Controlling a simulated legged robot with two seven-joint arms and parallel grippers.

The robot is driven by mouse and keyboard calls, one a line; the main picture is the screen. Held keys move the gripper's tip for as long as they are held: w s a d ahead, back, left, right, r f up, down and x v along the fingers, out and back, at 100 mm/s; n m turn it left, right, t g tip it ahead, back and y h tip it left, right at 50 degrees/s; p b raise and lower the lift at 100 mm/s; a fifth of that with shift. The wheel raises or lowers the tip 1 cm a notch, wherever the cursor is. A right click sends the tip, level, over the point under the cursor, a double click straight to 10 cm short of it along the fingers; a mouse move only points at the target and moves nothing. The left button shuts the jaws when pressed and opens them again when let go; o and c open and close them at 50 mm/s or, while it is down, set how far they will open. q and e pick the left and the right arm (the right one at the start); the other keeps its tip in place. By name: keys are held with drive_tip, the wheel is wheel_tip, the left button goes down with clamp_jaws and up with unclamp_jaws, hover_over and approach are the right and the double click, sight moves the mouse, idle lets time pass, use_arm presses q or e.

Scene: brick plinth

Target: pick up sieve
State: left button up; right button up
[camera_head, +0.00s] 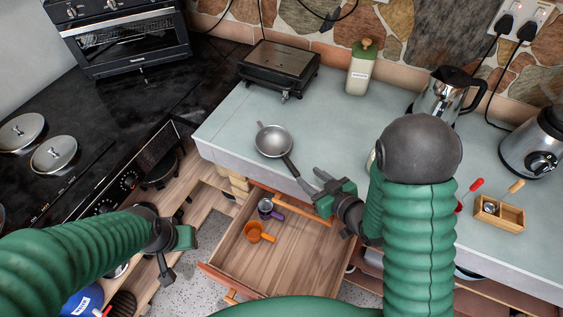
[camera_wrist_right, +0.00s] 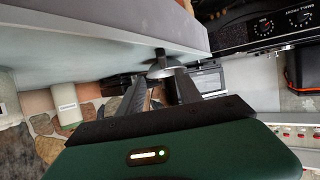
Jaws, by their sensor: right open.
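The sieve (camera_head: 273,140) is a grey round bowl with a dark handle. It lies on the grey-blue countertop near its front edge, with the handle pointing towards my right gripper. In the right wrist view the sieve (camera_wrist_right: 165,70) shows beyond the fingers, at about the gap between them. My right gripper (camera_head: 311,181) is open and empty, at the counter's front edge close to the handle end. I cannot tell whether it touches. My left gripper (camera_head: 172,262) hangs over the left side, away from the sieve; its fingers are not clear.
An open wooden drawer (camera_head: 290,262) below holds an orange cup (camera_head: 254,232) and a purple-handled one (camera_head: 266,209). A small wooden box (camera_head: 500,212) is at right.

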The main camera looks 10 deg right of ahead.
sight(293, 167)
drive_tip(key=b+x, duration=0.1)
drive_tip(key=x, duration=0.1)
drive_tip(key=b+x, duration=0.2)
drive_tip(key=x, duration=0.1)
drive_tip(key=b+x, duration=0.1)
drive_tip(key=x, duration=0.2)
drive_tip(key=shift+a+f+b, duration=0.15)
drive_tip(key=shift+f+b, duration=0.15)
drive_tip(key=shift+f, duration=0.05)
drive_tip(key=shift+w+a, duration=0.25)
drive_tip(key=shift+a+r, duration=0.1)
drive_tip(key=shift+a, duration=0.25)
drive_tip(key=c, duration=0.5)
drive_tip(key=shift+d, duration=0.4)
clamp_jaws()
use_arm(q)
drive_tip(key=s+x, duration=0.1)
drive_tip(key=x, duration=0.5)
drive_tip(key=shift+s+a+f, duration=0.15)
drive_tip(key=shift+f, duration=0.1)
drive_tip(key=shift+a, duration=0.15)
use_arm(e)
drive_tip(key=shift+s+a, duration=0.1)
drive_tip(key=shift+a, duration=0.05)
